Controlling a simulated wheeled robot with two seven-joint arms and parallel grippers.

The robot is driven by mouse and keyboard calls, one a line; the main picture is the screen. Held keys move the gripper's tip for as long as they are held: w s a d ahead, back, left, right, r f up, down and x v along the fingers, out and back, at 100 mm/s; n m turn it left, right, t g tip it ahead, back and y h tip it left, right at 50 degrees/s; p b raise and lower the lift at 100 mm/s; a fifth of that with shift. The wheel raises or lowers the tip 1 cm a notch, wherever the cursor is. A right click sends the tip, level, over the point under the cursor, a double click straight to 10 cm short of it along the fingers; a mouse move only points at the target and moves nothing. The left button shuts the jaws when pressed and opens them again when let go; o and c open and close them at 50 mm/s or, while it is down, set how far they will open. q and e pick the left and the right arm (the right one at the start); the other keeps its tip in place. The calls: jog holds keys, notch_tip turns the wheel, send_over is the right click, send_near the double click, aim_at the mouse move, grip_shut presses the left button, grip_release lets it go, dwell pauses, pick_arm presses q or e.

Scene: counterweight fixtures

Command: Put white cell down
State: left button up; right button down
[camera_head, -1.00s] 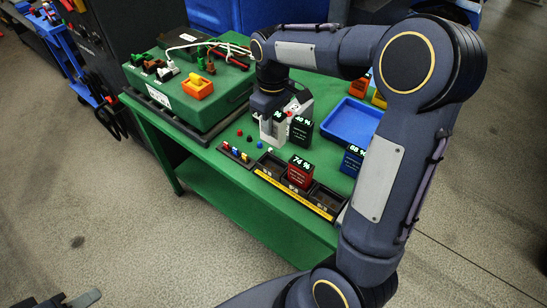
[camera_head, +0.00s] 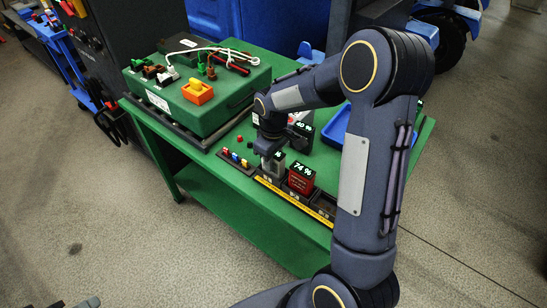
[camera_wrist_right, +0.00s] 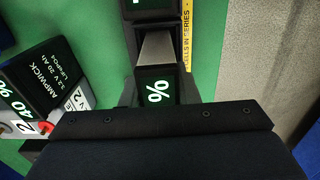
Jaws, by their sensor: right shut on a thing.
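My right gripper (camera_head: 271,150) points down and is shut on the white cell (camera_head: 273,168). The cell is upright at the left compartment of the black cell rack (camera_head: 322,203), with its lower part hidden by the rack wall; I cannot tell if it touches the bottom. In the right wrist view, the held cell's dark top with a green-white % sign (camera_wrist_right: 157,92) shows between the fingers. The red cell (camera_head: 300,180), marked 74 %, sits in the compartment beside it. A dark grey part at the bottom left edge, likely my left gripper (camera_head: 78,302), is mostly cut off.
A black-topped 40 % cell (camera_head: 303,133) stands behind the rack, with a blue tray (camera_head: 336,126) to its right. A strip with small coloured pieces (camera_head: 236,160) lies left of the rack. A green case (camera_head: 205,105) fills the table's left. The rack's right compartment looks empty.

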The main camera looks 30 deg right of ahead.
jog(key=shift+f, duration=0.2)
jog(key=c, duration=1.1)
grip_release()
jog(key=shift+r, duration=0.1)
